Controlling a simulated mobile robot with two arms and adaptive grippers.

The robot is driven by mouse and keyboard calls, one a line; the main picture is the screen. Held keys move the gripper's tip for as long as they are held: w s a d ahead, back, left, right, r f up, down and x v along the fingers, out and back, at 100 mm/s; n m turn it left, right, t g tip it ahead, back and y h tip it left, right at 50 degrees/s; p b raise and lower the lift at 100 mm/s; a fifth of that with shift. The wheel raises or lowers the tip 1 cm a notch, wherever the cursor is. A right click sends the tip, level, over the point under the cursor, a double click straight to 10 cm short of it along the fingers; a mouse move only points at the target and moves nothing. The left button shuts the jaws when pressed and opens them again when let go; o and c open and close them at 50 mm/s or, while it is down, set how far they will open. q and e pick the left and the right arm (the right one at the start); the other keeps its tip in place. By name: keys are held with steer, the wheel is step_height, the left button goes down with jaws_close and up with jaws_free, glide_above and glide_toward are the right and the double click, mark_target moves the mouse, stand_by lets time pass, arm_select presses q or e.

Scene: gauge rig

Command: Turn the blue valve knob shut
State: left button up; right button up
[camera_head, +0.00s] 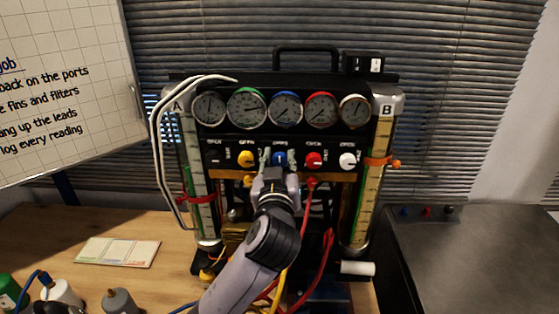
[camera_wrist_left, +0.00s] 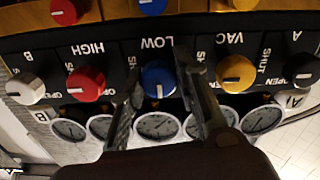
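The blue valve knob (camera_head: 279,158) is in the middle of the black panel's row of knobs, under the blue-rimmed gauge (camera_head: 286,110). In the left wrist view, which is upside down, the blue knob (camera_wrist_left: 158,80) is by the label LOW, with its pale pointer line along the picture's vertical. My left gripper (camera_head: 278,154) is open at the panel, one finger on each side of the knob. Small gaps seem to show between fingers and knob; contact cannot be told for sure.
Yellow (camera_head: 246,159) and red (camera_head: 314,160) knobs flank the blue one closely, with a white knob (camera_head: 347,161) farther right. Red hoses (camera_head: 325,260) hang below. Glass columns stand at both sides. A colour card (camera_head: 118,252) lies on the wooden bench.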

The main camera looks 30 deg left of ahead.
arm_select(q)
jaws_close()
steer(key=m+p, duration=0.2)
steer(key=m, duration=0.2)
steer(key=shift+r+p, duration=0.2)
steer(key=shift+p, duration=0.15)
steer(key=m+p, duration=0.2)
steer(key=m, duration=0.2)
steer(key=m+p, duration=0.4)
steer(key=m, duration=0.1)
steer(key=shift+d, duration=0.1)
steer(key=m+p, duration=0.1)
steer(key=m, duration=0.1)
steer(key=shift+f+m, duration=0.1)
steer(key=shift+m, duration=0.3)
steer(key=shift+f+m, duration=0.1)
steer(key=shift+m, duration=0.9)
